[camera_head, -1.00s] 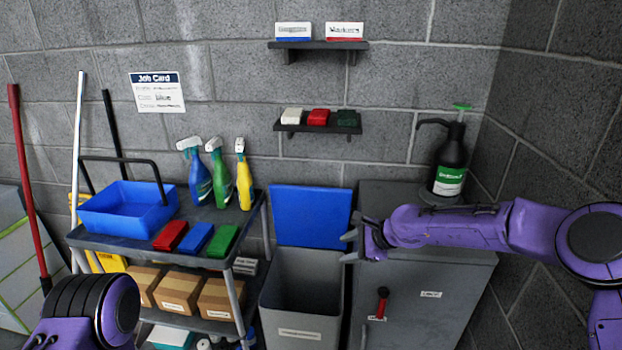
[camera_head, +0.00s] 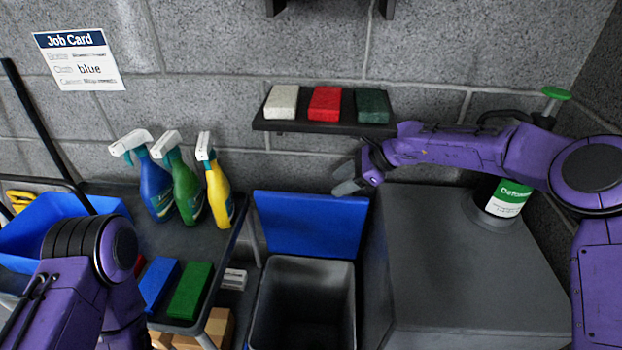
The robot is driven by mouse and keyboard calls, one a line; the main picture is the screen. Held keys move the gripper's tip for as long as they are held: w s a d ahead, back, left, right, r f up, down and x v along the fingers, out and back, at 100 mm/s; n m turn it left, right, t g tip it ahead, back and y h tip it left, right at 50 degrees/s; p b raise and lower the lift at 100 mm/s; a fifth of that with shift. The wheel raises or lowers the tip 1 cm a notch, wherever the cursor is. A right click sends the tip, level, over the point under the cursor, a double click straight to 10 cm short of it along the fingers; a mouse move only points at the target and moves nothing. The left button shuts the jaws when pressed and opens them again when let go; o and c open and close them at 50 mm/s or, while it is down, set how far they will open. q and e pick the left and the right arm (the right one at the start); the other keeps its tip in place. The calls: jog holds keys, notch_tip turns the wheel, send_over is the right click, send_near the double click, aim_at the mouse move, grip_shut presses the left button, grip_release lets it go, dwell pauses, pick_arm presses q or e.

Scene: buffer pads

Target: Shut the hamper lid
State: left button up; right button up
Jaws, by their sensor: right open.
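The hamper (camera_head: 262,302) is a grey bin standing between the cart and the grey cabinet, its mouth open and its inside dark. Its blue lid (camera_head: 308,226) stands upright at the back of the bin, against the wall side. My right gripper (camera_head: 347,187) is open and empty, just above the lid's top right corner and pointing left; I cannot tell whether it touches the lid. My left arm shows at the lower left, over the cart, but its gripper is out of view.
The cart (camera_head: 222,240) on the left holds spray bottles (camera_head: 187,186), a blue caddy (camera_head: 32,234) and coloured pads (camera_head: 190,289). A wall shelf (camera_head: 322,127) with three pads is above the lid.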

aim_at(314, 196)
jog(key=shift+w+a, duration=0.1)
jog(key=shift+w, duration=0.15)
jog(key=a+f, duration=0.1)
jog(key=a+f+p, duration=0.1)
jog(key=a, duration=0.1)
jog(key=shift+s+a+f, duration=0.1)
jog(key=shift+f, duration=0.2)
jog(key=x, duration=0.3)
jog(key=p+x, duration=0.1)
jog(key=x, duration=0.1)
jog(key=shift+w+f, duration=0.1)
jog(key=shift+w, duration=0.2)
jog(key=shift+a+f, duration=0.15)
jog(key=shift+f, duration=0.15)
jog(key=shift+r, duration=0.1)
grip_shut()
